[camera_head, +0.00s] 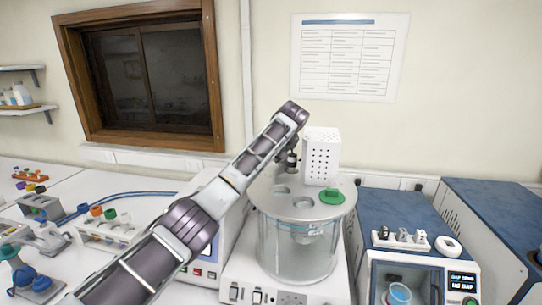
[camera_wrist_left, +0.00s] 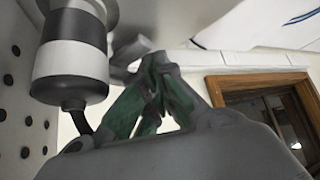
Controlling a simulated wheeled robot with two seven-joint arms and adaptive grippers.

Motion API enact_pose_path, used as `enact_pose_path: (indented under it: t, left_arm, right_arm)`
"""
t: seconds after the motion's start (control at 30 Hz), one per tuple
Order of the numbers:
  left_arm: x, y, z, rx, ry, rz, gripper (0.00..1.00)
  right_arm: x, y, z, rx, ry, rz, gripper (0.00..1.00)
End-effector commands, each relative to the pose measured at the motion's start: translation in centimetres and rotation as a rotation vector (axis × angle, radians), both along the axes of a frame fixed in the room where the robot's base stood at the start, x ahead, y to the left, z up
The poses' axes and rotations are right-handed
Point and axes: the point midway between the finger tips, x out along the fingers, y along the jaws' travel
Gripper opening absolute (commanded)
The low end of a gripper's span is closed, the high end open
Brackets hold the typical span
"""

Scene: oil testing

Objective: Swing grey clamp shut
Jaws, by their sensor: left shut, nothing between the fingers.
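My left arm reaches across from the lower left in the head view to the glass bath (camera_head: 297,245). The left gripper (camera_head: 292,158) is small and dark there, beside the white perforated box (camera_head: 322,155) on the bath's lid. In the wrist view the left gripper (camera_wrist_left: 157,75) has its green-padded fingers together and empty. A grey metal piece (camera_wrist_left: 132,50), probably the grey clamp, shows just behind the fingertips; I cannot tell whether they touch. A black-and-white cylinder (camera_wrist_left: 72,58) stands left of the fingers. The clamp cannot be made out in the head view. My right gripper is not in view.
The bath lid (camera_head: 282,203) has round holes and a green cap (camera_head: 332,196). A blue-topped device (camera_head: 398,212) holding small parts stands right of the bath. Tube racks (camera_head: 108,232) stand on the left bench. The perforated wall (camera_wrist_left: 22,100) is close at left in the wrist view.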

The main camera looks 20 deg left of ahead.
Motion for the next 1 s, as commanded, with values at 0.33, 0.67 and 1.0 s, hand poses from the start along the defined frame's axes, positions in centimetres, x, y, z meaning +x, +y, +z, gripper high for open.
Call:
enact_pose_path:
  t: [0.33,0.67,1.0]
  left_arm:
    - [0.0,0.1,-0.1,0.000,0.001,0.001,0.00]
    - [0.3,0.0,0.0,-0.001,0.000,0.001,0.00]
    - [1.3,0.0,0.0,-0.001,0.001,0.001,0.00]
  right_arm:
    - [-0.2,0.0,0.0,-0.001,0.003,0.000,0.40]
    - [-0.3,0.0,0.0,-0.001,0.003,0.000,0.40]
    - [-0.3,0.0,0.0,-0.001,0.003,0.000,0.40]
